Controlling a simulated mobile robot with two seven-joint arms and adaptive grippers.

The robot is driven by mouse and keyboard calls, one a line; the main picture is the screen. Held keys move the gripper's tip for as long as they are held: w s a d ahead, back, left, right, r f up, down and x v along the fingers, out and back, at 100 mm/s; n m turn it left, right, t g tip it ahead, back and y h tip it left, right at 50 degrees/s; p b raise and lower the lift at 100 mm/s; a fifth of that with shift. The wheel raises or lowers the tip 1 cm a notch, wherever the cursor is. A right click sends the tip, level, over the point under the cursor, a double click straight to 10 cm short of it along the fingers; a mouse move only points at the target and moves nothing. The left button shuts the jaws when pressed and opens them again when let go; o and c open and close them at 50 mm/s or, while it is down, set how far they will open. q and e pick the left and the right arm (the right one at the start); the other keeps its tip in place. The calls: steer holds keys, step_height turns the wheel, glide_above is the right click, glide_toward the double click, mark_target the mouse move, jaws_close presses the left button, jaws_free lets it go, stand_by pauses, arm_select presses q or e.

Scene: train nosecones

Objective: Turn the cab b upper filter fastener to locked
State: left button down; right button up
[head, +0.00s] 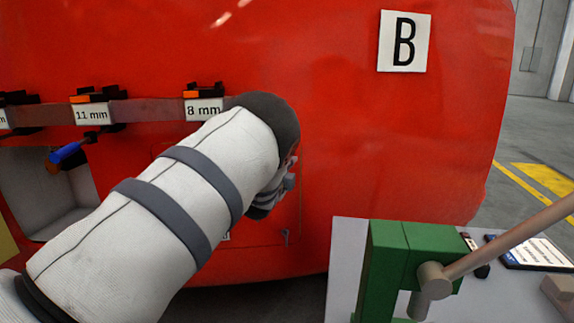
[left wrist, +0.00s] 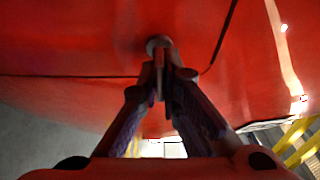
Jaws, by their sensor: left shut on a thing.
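The red nosecone of cab B (head: 360,140) fills most of the head view. My left gripper (left wrist: 161,72) is shut on the fastener (left wrist: 157,43), a small round grey knob on the red panel, in the left wrist view. The fingertips hide part of the fastener, so I cannot tell which way it is turned. In the head view my left forearm covers the fastener, and only part of the left gripper (head: 277,190) shows beyond it. A second small fastener (head: 285,236) sits lower on the panel, apart from the gripper. My right gripper is not in view.
A sign with the letter B (head: 404,41) is on the nosecone. A strip with holders labelled 11 mm (head: 91,114) and 8 mm (head: 204,109) runs left. A blue-handled thing (head: 67,154) sits near an open recess. A green vise (head: 400,255) stands on a bench at lower right.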

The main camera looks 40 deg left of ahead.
arm_select(q)
steer(key=c, duration=1.8)
jaws_free()
steer(key=v, duration=1.2)
